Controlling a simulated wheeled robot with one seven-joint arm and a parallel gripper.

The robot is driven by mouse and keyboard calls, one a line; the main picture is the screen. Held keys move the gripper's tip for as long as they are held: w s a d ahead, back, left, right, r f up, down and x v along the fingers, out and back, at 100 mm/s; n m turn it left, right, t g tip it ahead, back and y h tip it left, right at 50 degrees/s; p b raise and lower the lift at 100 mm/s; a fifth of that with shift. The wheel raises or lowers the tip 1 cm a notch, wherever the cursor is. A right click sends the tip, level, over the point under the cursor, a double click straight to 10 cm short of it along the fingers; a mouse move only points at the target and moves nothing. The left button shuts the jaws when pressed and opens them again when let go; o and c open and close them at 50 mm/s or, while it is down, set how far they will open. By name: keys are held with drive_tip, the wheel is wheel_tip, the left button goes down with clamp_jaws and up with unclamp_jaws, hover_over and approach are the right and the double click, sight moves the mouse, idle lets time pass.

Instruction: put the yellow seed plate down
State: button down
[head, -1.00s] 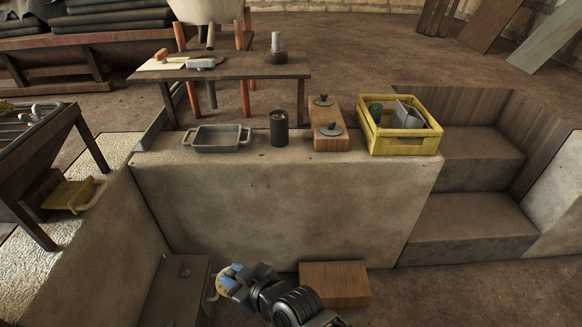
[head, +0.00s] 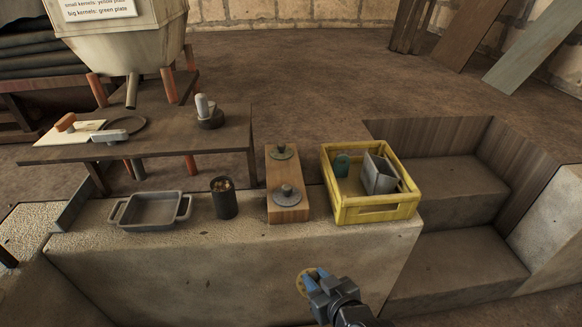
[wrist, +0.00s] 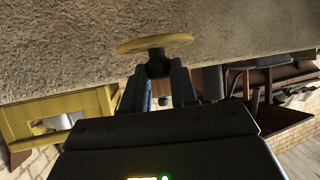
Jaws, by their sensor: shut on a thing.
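The yellow seed plate (wrist: 156,43) is a thin round disc with a dark knob at its centre. My gripper (wrist: 160,75) is shut on that knob in the wrist view. In the head view the plate (head: 302,284) is partly hidden by the blue fingers of my gripper (head: 313,279). Gripper and plate are in front of the concrete ledge's front face, to the right of its middle. In the head view the plate looks tilted, with its face to the left. I cannot tell its exact gap from the ledge.
On the ledge (head: 120,255) stand a grey two-handled tray (head: 152,211), a dark cup (head: 224,198), a wooden block with two knobbed discs (head: 288,212) and a yellow crate (head: 375,213). Bare ledge top lies in front of them. Concrete steps (head: 455,250) are at the right.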

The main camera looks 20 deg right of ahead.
drive_tip(key=shift+d+f, duration=0.2)
drive_tip(key=shift+d, duration=0.1)
